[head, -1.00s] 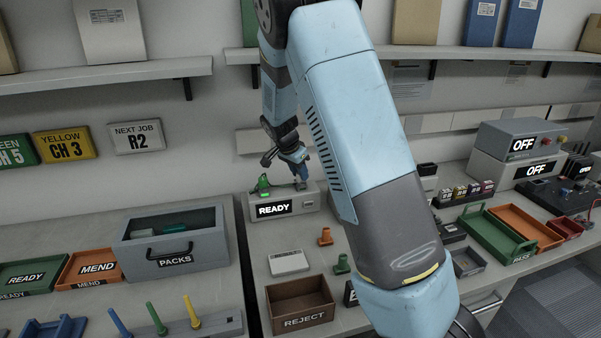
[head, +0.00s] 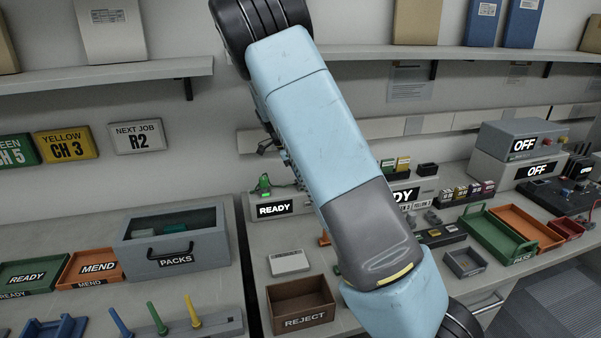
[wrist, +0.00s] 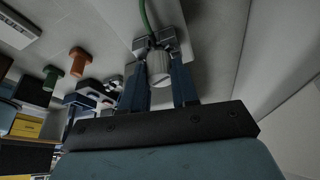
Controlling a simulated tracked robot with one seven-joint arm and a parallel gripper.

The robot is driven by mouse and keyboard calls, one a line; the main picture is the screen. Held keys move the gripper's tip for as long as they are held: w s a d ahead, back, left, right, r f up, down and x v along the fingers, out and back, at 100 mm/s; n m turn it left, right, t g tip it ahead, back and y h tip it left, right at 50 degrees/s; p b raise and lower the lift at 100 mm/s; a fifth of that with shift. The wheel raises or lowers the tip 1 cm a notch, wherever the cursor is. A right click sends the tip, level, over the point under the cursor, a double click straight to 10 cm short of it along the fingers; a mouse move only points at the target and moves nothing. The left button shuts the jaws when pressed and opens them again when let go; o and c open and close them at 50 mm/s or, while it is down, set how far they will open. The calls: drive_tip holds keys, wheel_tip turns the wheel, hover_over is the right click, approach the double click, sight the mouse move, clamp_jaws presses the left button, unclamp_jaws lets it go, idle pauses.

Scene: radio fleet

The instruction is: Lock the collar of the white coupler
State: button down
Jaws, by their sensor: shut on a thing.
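In the wrist view, the white coupler (wrist: 158,66) is a pale ridged cylinder with a green cable (wrist: 147,20) rising from its far side. My gripper (wrist: 158,78) has its two blue fingers on either side of the coupler's ridged collar and is shut on it. A grey block shows just behind the coupler; I cannot tell how the two join or whether the collar is locked. In the head view, my arm hides the coupler and the fingertips.
A grey box marked READY (head: 248,211) with a green-lit piece (head: 263,185) stands left of my arm. The brown REJECT bin (head: 303,321) and a pale plate (head: 289,262) are in front. In the wrist view, orange (wrist: 77,61) and green (wrist: 50,77) plugs stand left.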

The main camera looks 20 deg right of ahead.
drive_tip(key=shift+s+f, duration=0.1)
drive_tip(key=m+g, duration=0.1)
drive_tip(key=m, duration=0.3)
drive_tip(key=shift+f+m+g+y, duration=0.1)
drive_tip(key=shift+m+g+y, duration=0.2)
drive_tip(key=shift+m+g, duration=0.1)
drive_tip(key=shift+m, duration=0.5)
drive_tip(key=c, duration=0.8)
unclamp_jaws()
drive_tip(key=shift+d, duration=0.1)
drive_tip(key=shift+c, duration=1.4)
drive_tip(key=shift+o, duration=0.2)
